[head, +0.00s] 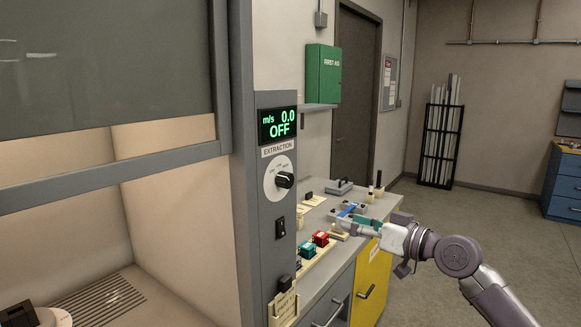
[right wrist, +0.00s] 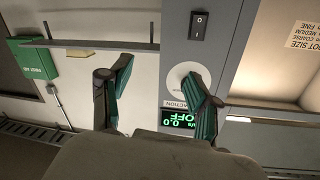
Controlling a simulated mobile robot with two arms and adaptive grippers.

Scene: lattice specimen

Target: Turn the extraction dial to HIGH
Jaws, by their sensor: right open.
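The extraction dial (head: 284,180) is a black knob on a round white plate, on the grey post of the fume cupboard. The display (head: 279,124) above it reads 0.0 m/s and OFF. My right gripper (head: 346,224) is right of the dial and lower in the head view, apart from it. In the right wrist view, upside down, my right gripper (right wrist: 165,82) is open and empty. One green-padded finger overlaps the white dial plate (right wrist: 183,74) there and hides the knob. My left gripper is not in view.
A black rocker switch (head: 280,228) sits below the dial. The bench (head: 317,279) beside the post carries red and green blocks (head: 313,244) and other small items. A green first aid box (head: 323,74) hangs over a shelf.

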